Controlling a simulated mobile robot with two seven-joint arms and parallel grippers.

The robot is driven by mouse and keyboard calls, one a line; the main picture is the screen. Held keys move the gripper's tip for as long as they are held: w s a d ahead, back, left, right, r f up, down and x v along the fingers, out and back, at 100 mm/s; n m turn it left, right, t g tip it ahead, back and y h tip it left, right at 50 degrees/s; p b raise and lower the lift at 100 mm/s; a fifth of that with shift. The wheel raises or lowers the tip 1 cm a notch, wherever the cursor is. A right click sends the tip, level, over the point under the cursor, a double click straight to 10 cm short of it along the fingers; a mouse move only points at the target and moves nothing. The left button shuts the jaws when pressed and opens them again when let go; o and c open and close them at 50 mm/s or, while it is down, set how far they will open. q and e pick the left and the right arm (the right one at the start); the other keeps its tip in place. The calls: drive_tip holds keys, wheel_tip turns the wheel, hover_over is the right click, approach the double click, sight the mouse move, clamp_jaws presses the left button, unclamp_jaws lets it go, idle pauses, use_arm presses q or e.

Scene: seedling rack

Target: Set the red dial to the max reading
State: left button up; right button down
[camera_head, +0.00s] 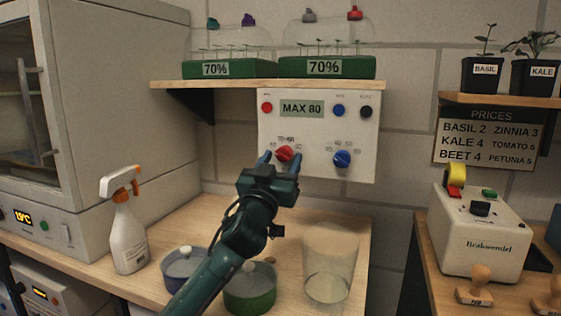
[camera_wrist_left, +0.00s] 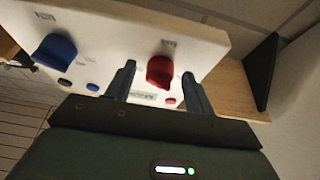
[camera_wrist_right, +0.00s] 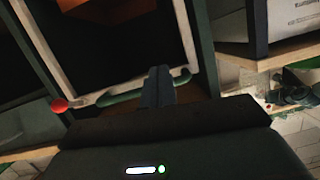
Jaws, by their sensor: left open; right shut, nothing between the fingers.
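The red dial (camera_head: 284,154) is at the lower left of a white control box (camera_head: 318,172) on the wall. Its small scale marks are too small to read. The box's display (camera_head: 302,108) reads MAX 80. My left gripper (camera_head: 281,160) is open in front of the box, one finger on each side of the dial. In the left wrist view the red dial (camera_wrist_left: 160,71) shows between the two fingers, with gaps; I cannot tell whether either touches. My right gripper (camera_wrist_right: 158,88) is shut and empty, away from the box and out of the head view.
A blue dial (camera_head: 342,159) sits right of the red one, with red, blue and black buttons above. A shelf (camera_head: 220,85) with two green seedling trays is above. A spray bottle (camera_head: 127,235), pots and a clear container (camera_head: 330,262) stand on the bench below.

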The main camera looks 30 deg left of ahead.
drive_tip(key=shift+f, duration=0.3)
use_arm(q)
drive_tip(key=c, duration=1)
drive_tip(key=shift+o, duration=0.2)
use_arm(e)
drive_tip(key=shift+r, duration=0.3)
